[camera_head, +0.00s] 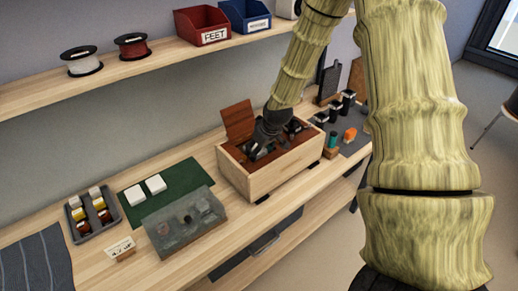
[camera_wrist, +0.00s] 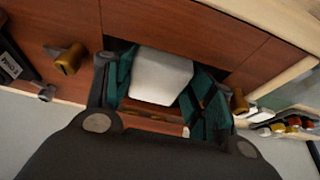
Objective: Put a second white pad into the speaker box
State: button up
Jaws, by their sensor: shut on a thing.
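My gripper (camera_head: 262,140) reaches down into the open top of the wooden speaker box (camera_head: 272,176). In the wrist view my gripper (camera_wrist: 160,84) has its teal fingers closed on a white pad (camera_wrist: 161,74), over the box's reddish-brown inner wood. I cannot tell whether the held pad touches the wood. Two more white pads, a left one (camera_head: 134,195) and a right one (camera_head: 156,184), lie side by side on the green mat (camera_head: 187,177). Much of the box's inside is hidden by my gripper and arm; no other pad shows in it.
A reddish-brown panel (camera_head: 238,121) stands up at the box's back left. Brass-coloured parts (camera_wrist: 70,59) flank my fingers inside. A grey tray (camera_head: 165,246), a dark tray of small coloured parts (camera_head: 76,219) and a label card (camera_head: 121,249) are left. Several dark jars (camera_head: 322,119) stand right.

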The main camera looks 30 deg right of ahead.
jog(key=o, duration=0.8)
jog(key=shift+c, duration=0.2)
jog(key=v, duration=1.2)
jog(key=shift+w+a, duration=0.1)
dwell(0.6)
